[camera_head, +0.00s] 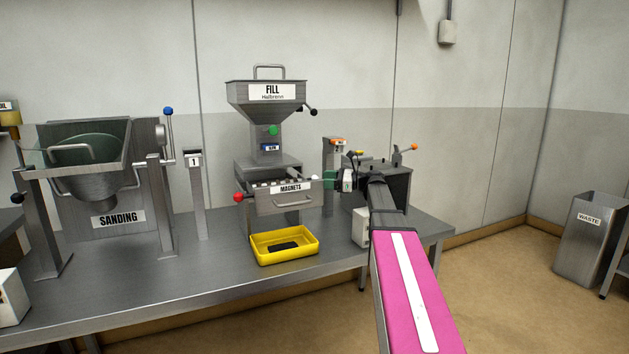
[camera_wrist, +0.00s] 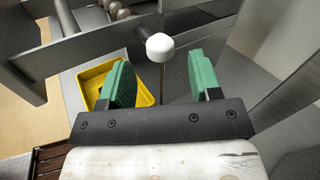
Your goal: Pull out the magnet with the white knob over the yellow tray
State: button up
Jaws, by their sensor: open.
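The white knob (camera_wrist: 160,46) shows in the wrist view on a thin metal rod. It lies between the lines of my two green finger pads, near their far ends. My gripper (camera_wrist: 160,72) is open, with one finger on each side and a visible gap to the knob.
The FILL hopper (camera_head: 268,108) rises above the magnets unit, with a red knob (camera_head: 238,197) at left. A grey box (camera_head: 397,187) with an orange-tipped lever is close behind my arm. The SANDING machine (camera_head: 118,219) stands at left. A WASTE bin (camera_head: 588,240) is on the right.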

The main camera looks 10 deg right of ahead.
jog(key=shift+x, duration=2.55)
